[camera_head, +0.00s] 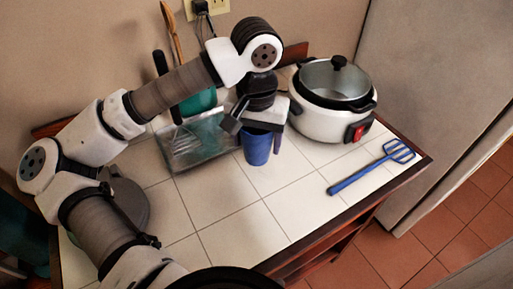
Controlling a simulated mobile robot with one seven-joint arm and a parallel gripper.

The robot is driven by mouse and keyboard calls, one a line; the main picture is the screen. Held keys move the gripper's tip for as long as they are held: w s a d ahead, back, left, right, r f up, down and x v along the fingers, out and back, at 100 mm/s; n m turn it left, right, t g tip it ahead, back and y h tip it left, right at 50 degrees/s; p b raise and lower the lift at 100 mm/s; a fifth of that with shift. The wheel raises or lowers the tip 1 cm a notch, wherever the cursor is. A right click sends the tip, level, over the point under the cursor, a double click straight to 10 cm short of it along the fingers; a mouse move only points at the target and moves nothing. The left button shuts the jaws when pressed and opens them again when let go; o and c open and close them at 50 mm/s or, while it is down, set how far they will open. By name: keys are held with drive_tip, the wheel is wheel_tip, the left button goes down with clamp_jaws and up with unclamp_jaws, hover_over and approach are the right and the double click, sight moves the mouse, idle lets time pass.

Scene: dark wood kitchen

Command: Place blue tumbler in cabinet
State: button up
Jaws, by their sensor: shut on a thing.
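The blue tumbler (257,149) is at the middle of the tiled counter, in front of the rice cooker's left side. My gripper (257,130) points down over it and is shut on its upper part. The tumbler looks upright. Its rim is hidden by my gripper, and I cannot tell whether its base touches the counter. No cabinet interior or door can be made out for certain; an open wooden shelf space (325,246) shows below the counter's front edge.
A white rice cooker (318,122) stands right of my gripper. A blue slotted spatula (371,171) lies at the right edge. A metal tray (190,150) with utensils is on the left. The front middle of the counter (240,228) is clear. A tall grey panel (430,90) stands at right.

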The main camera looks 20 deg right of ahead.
sight(257, 152)
wheel_tip(257, 152, down, 4)
drive_tip(key=shift+r, duration=0.1)
drive_tip(key=shift+f, duration=0.3)
drive_tip(key=o, duration=1)
drive_tip(key=shift+r, duration=0.1)
drive_tip(key=shift+r, duration=0.15)
